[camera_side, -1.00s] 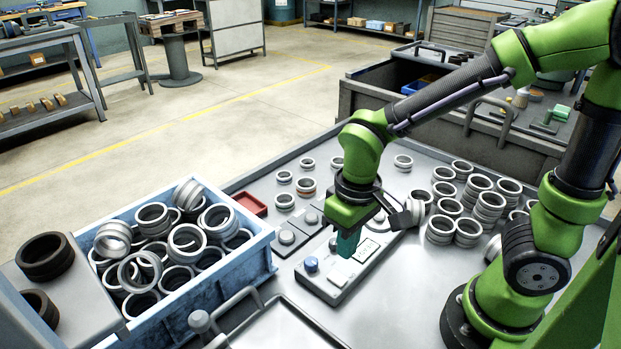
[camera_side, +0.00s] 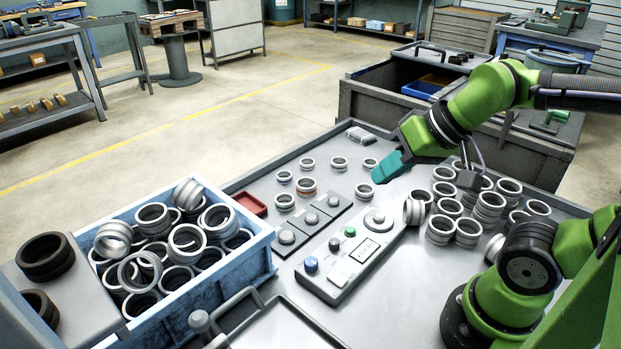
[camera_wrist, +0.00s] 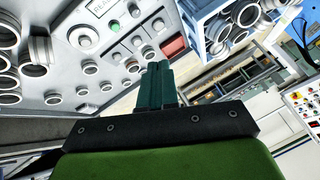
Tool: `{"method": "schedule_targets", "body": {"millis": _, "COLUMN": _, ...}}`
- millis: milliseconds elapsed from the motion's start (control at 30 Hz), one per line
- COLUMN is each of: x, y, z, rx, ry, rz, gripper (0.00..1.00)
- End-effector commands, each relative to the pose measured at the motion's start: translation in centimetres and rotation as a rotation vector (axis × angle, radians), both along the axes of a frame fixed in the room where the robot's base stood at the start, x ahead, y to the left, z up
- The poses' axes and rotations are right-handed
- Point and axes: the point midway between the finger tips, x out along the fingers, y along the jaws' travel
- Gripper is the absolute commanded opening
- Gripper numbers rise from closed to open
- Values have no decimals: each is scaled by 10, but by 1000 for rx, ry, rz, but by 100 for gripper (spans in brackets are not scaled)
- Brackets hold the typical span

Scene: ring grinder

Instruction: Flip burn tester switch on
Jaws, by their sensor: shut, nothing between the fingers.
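The long grey control panel (camera_side: 318,288) lies on the metal table in the side view. It carries a blue knob (camera_side: 311,264), a black button (camera_side: 334,244), a green button (camera_side: 350,232), a display (camera_side: 363,252), a white rectangular piece (camera_side: 338,279) and a round disc (camera_side: 378,219). I cannot tell which of these is the burn tester switch, nor its state. My gripper (camera_side: 379,178), with teal fingers, is shut and empty, raised beyond the panel's far end and apart from it.
A smaller panel with round controls (camera_side: 311,220) lies left of the long one. Metal rings (camera_side: 467,231) stand in groups at right. A blue crate (camera_side: 215,286) full of rings and a red tray (camera_side: 250,204) are at left. A clear strip separates the panel from my base.

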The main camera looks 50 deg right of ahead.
Motion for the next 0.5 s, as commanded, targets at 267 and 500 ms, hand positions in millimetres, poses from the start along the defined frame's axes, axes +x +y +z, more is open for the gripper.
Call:
{"method": "schedule_targets", "body": {"millis": 267, "x": 18, "y": 31, "z": -26, "rx": -58, "ry": 190, "rz": 150, "gripper": 0}}
{"method": "schedule_targets", "body": {"millis": 500, "x": 34, "y": 62, "z": -52, "rx": -181, "ry": 423, "rz": 298, "gripper": 0}}
